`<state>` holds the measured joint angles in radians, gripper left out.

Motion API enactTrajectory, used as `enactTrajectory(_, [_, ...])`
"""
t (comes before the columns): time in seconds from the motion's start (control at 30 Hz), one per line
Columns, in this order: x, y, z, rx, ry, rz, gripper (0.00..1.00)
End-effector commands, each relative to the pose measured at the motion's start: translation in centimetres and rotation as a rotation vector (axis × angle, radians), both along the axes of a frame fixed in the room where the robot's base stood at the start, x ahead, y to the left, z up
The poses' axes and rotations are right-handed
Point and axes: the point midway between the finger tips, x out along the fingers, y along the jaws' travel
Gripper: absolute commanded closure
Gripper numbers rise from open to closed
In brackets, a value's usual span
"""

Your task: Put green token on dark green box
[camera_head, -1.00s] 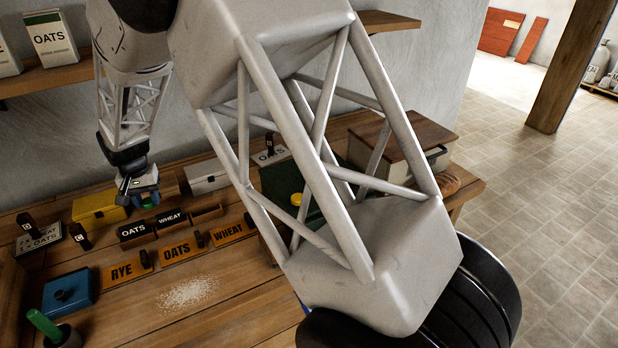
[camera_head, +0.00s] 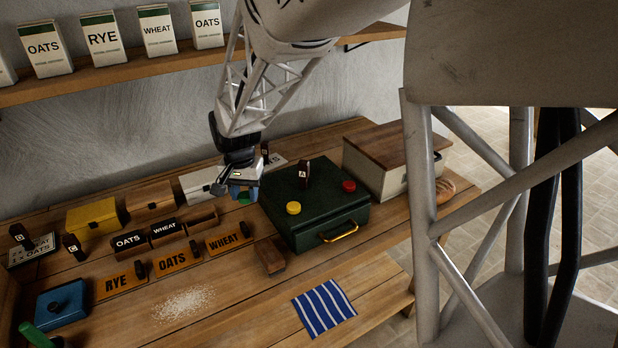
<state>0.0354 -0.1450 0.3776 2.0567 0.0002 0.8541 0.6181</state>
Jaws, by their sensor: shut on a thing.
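My gripper (camera_head: 241,191) is shut on the green token (camera_head: 244,199), which shows only as a small patch of green below the fingers. The gripper hangs just left of the dark green box (camera_head: 325,218), near its back left corner in the picture. The dark green box stands on the bench with its lid shut and a brass handle in front. On its lid lie a yellow token (camera_head: 293,208) and a red token (camera_head: 348,185), and a dark block marked A (camera_head: 303,174) stands at the back.
A white box (camera_head: 198,186) is behind and left of the gripper. Wooden trays labelled OATS and WHEAT (camera_head: 165,232) stand to the left. A wooden-lidded bread box (camera_head: 390,160) is right of the dark green box. A striped cloth (camera_head: 324,308) lies in front. The lid's middle is free.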

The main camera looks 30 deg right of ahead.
Motion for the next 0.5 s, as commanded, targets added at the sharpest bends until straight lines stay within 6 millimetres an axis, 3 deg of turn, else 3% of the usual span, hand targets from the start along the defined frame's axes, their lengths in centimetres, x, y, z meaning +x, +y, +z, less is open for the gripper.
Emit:
enactTrajectory(0.2, [-4.6,-4.1,0.8,0.0,-0.004,-0.099,0.84])
enactTrajectory(0.5, [-11.2,-8.3,1.0,-0.001,-0.004,-0.228,0.84])
